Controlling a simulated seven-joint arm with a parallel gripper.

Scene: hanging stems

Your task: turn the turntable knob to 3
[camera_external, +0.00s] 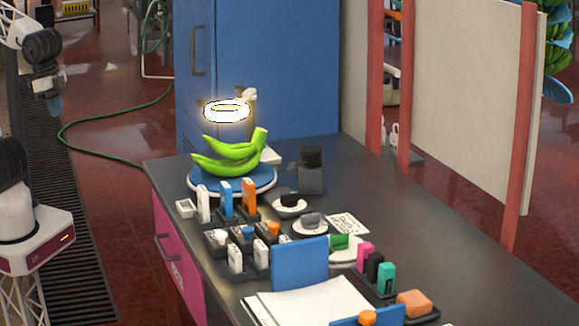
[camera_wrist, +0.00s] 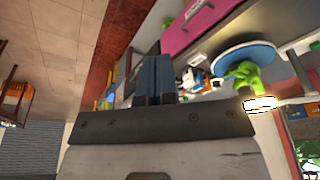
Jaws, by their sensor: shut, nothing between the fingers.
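The turntable, a blue disc with a pale rim (camera_external: 262,184), stands at the far left of the dark table and carries green bananas (camera_external: 232,158). It also shows in the wrist view (camera_wrist: 240,56). Round white dials with dark knobs lie on the table: one near the turntable (camera_external: 290,204), one nearer the middle (camera_external: 311,222). A third white dial has a green knob (camera_external: 340,242), partly hidden by a blue panel. I cannot tell which knob is the turntable's, or read any setting. My gripper (camera_external: 50,105) is shut and empty, far left of the table; its fingers (camera_wrist: 153,75) touch nothing.
Several switches in white, blue and orange (camera_external: 227,198) crowd the table's left side. A blue panel (camera_external: 300,263), papers (camera_external: 315,303) and an orange block (camera_external: 413,304) are at the front. A glowing ring (camera_external: 227,111) is above the bananas.

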